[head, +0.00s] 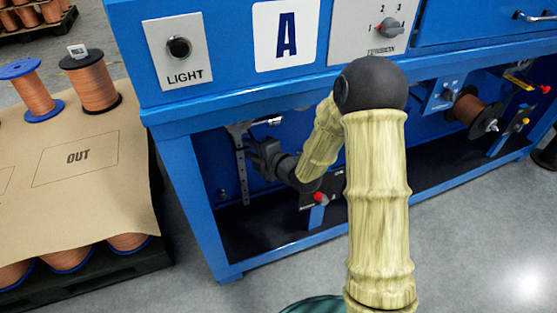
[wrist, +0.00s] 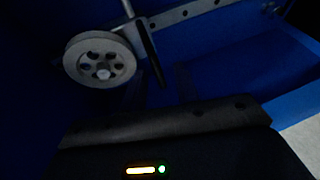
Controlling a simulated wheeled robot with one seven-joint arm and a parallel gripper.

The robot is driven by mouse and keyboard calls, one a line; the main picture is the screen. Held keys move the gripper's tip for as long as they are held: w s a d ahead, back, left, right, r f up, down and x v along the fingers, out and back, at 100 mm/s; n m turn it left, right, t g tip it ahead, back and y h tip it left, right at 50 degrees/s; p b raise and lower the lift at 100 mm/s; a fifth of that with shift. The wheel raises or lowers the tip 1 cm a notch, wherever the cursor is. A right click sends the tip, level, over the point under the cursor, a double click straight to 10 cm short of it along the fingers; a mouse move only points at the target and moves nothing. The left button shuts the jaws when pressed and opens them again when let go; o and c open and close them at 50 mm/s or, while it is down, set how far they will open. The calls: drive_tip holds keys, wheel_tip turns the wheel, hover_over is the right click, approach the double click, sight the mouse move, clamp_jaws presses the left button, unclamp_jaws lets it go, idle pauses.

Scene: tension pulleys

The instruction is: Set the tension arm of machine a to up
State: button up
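Machine a is the blue cabinet with the "A" plate (head: 284,35) on its front. In its open bay, a grey strip with holes (head: 240,170) stands upright, with a pale metal piece (head: 262,122) near its top. The wrist view shows a grey pulley wheel (wrist: 100,60) beside a strip with holes (wrist: 183,14). I cannot make out the tension arm's position for sure. My dark gripper (head: 262,152) is inside the bay, close to the upright strip. Its fingers are too dark and small to tell whether they are open or touch anything.
A red-tipped lever (head: 320,198) sits low in the bay beside my forearm. A copper spool (head: 472,108) is mounted at the right. The bay's blue front post (head: 190,205) stands left of my gripper. Spools on a pallet (head: 75,160) stand farther left.

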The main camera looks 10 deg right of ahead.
drive_tip(key=p+v, duration=0.4)
drive_tip(key=v, duration=0.9)
drive_tip(key=shift+s+d, duration=0.2)
drive_tip(key=shift+s, duration=0.05)
drive_tip(key=shift+r, duration=0.15)
drive_tip(key=shift+w, duration=0.1)
